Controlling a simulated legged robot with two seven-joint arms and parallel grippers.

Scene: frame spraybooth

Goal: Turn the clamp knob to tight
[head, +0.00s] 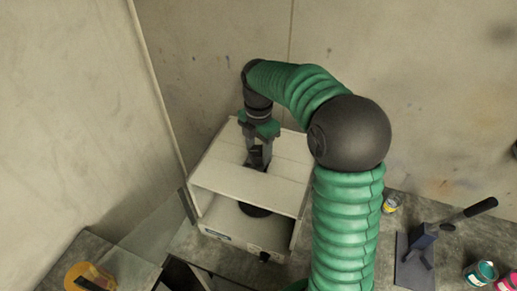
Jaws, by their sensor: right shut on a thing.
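A white open-fronted box (222,176), the spray booth, stands on the bench against the wall. My right gripper (257,164) points down at the middle of its top panel. It is shut on a small dark thing there, which appears to be the clamp knob; the fingers hide most of it, so its turned position cannot be told. A dark round disc (254,210) shows inside the booth. A small black knob-like part (264,256) is at the booth's lower front edge, apart from the gripper. My left gripper is not in view.
A glass pane (150,225) stands left of the booth, near a yellow container (88,277). A grey lever tool (415,262) with a black handle, a small jar (391,203), a teal paint tin (481,273) and a pink one (507,282) are at right.

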